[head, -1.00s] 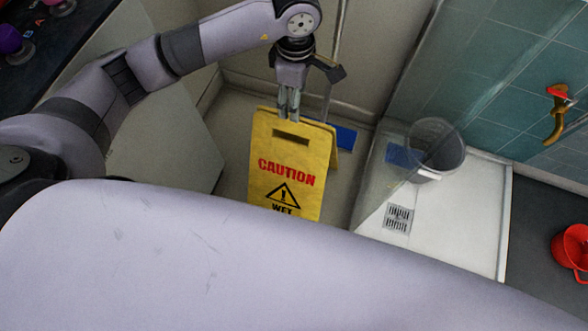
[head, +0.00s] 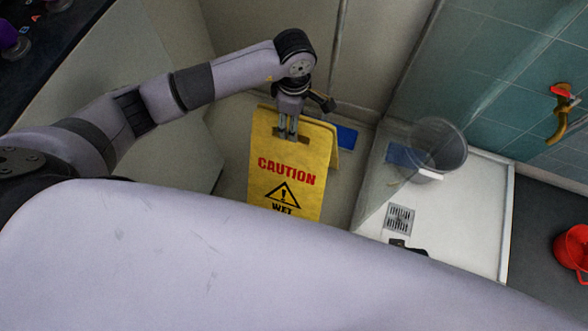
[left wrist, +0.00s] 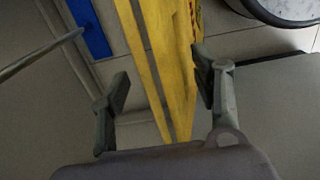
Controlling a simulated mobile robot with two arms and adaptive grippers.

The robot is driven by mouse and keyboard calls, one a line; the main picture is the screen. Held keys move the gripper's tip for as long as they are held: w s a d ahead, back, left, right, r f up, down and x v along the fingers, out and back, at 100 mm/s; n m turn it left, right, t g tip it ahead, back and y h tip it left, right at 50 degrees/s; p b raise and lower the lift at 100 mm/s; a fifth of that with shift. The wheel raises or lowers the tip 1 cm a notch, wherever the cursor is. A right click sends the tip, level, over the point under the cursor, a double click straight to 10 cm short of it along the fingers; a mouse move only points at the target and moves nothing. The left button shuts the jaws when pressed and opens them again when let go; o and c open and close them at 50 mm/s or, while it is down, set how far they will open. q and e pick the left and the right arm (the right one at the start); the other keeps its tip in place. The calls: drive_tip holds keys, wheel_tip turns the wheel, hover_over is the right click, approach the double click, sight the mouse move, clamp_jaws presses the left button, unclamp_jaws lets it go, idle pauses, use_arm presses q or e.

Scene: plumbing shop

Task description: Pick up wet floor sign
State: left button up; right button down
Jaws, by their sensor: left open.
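The yellow wet floor sign (head: 262,180) stands upright on the tiled floor, its two panels spread, with CAUTION in red on the front. My body hides its lower part. My left gripper (head: 288,134) points down at the sign's top, by the handle slot. In the left wrist view the sign (left wrist: 160,50) runs between the two spread fingers of my left gripper (left wrist: 162,85), with a gap to the left finger; the right finger is close to it, and I cannot tell whether they touch. My right gripper is not recognisable in any view.
A blue flat mop head (head: 347,137) lies behind the sign. A clear bucket (head: 437,150) stands on the white shower tray (head: 470,205) to the right, with a drain in front. A glass panel stands between sign and tray. A red pot (head: 573,248) is at far right.

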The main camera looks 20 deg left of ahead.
use_arm(q)
drive_tip(key=shift+c, duration=0.3)
drive_tip(key=c, duration=1.3)
clamp_jaws()
drive_tip(key=shift+r, duration=0.1)
